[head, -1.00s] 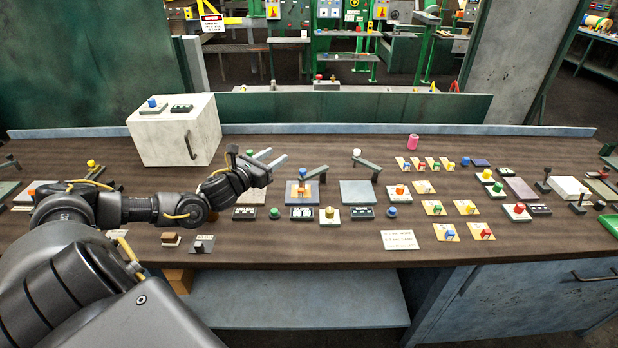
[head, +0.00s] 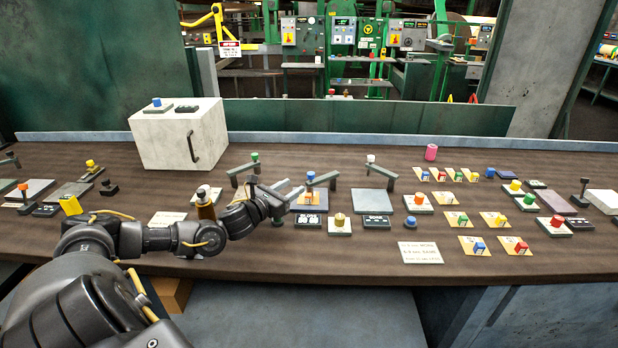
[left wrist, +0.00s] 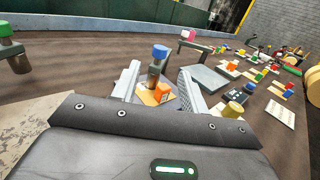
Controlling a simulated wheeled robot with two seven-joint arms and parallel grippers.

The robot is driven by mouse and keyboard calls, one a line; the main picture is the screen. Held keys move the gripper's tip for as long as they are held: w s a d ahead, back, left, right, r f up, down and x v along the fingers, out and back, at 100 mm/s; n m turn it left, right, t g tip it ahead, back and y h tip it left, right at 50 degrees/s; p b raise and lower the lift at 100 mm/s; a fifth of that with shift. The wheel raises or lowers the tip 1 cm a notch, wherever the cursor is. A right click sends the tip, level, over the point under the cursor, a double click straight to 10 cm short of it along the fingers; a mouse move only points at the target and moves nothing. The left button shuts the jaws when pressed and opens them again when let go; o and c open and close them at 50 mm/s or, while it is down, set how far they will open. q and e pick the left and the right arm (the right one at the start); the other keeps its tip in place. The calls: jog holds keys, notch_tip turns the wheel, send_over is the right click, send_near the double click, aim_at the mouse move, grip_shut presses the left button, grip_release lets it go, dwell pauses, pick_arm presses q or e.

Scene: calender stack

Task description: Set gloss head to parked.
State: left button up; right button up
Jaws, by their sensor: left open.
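My left gripper (head: 289,188) is open and empty, at the left edge of a station with a blue-knobbed lever arm (head: 323,179). In the left wrist view, the blue knob (left wrist: 160,51) and the orange switch (left wrist: 162,92) on its tan plate appear between the open fingers. The fingers do not visibly touch them. I cannot read which is the gloss head. My right gripper is not in view.
A display (head: 311,221) and a yellow-knobbed block (head: 339,222) lie in front of the blue-knobbed station. A white box (head: 180,140) stands behind my arm. Several small switches (head: 463,219) fill the right side. The bench behind the lever arms is mostly clear.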

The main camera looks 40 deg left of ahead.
aim_at(308, 177)
pick_arm(q)
jog(key=w+p, duration=0.1)
jog(key=w, duration=0.8)
jog(key=shift+w+d+p, duration=0.1)
jog(key=shift+w+p, duration=0.15)
jog(key=shift+p, duration=0.05)
grip_shut()
